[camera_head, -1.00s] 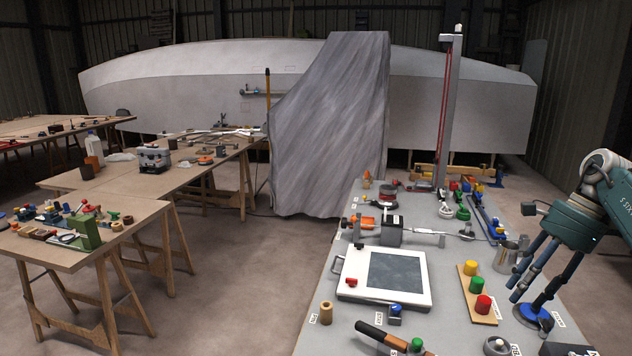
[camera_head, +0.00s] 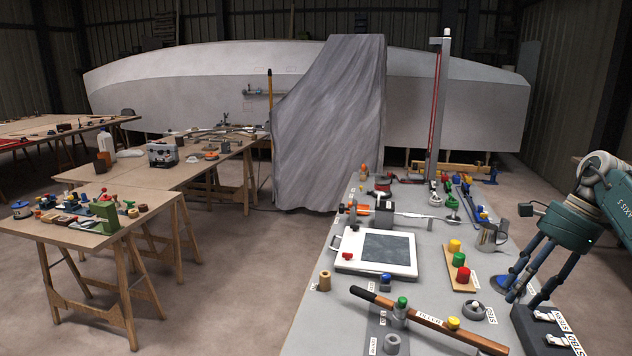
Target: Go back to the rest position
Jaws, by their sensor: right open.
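My right gripper (camera_head: 518,290) is at the right of the head view, with its dark fingers pointing down and spread apart. It is open, and no object shows between its fingers. It hangs over the right side of the grey bench (camera_head: 312,318), near a blue round thing (camera_head: 502,283) and a dark block with white labels (camera_head: 545,330). I cannot tell whether the fingertips touch anything. My left gripper is not in view.
On the bench are a white framed panel (camera_head: 345,262), a strip with yellow, green and red knobs (camera_head: 452,282), a metal mug (camera_head: 491,238) and a long wooden-handled tool (camera_head: 455,335). Open floor (camera_head: 225,290) separates it from the left tables.

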